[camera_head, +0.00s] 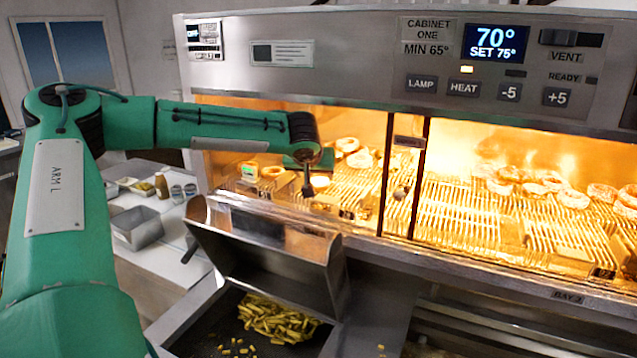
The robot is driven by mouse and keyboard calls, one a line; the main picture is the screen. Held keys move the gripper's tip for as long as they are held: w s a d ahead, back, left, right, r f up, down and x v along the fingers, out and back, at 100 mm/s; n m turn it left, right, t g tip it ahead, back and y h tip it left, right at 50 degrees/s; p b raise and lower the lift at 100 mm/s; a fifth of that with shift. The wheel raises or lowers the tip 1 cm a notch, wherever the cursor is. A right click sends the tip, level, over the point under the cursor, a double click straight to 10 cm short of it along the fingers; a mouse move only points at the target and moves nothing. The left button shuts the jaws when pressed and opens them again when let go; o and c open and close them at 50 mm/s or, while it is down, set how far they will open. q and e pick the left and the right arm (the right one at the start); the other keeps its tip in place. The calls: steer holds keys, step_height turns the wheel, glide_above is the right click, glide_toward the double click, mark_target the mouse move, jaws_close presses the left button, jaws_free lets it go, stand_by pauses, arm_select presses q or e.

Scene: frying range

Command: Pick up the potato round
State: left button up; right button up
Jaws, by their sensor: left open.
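My left arm reaches across from the left into the lit heated cabinet, and my left gripper (307,184) hangs low over the wire rack (440,215) in the left bay. Its dark fingers point down and are open. A small pale round piece (320,182) lies right beside the fingers; it may be the potato round, but it is too small to be sure. More browned round pieces, some ring-like (347,145), lie further back in this bay. The fingers partly hide the rack there. My right gripper is out of view.
A dark divider (405,180) splits the cabinet; several rings (573,198) lie in the right bay. Below, a raised metal lid (265,250) stands over a bin of cut fries (275,320). A metal pan (137,227) and small containers stand on the left counter.

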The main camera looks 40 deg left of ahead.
mark_target(318, 182)
arm_select(q)
steer(key=shift+w+a+f+p, duration=0.2)
steer(key=shift+w+p, duration=0.1)
steer(key=shift+p, duration=0.15)
steer(key=p+x, duration=0.2)
steer(key=x, duration=0.1)
steer(key=shift+w+a+f, duration=0.1)
steer(key=shift+w+f, duration=0.05)
steer(key=shift+w+a+f, duration=0.1)
steer(key=shift+w+f, duration=0.15)
steer(key=shift+f, duration=0.05)
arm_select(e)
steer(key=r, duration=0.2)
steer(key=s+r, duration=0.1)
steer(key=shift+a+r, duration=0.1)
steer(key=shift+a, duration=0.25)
arm_select(q)
steer(key=c, duration=0.5)
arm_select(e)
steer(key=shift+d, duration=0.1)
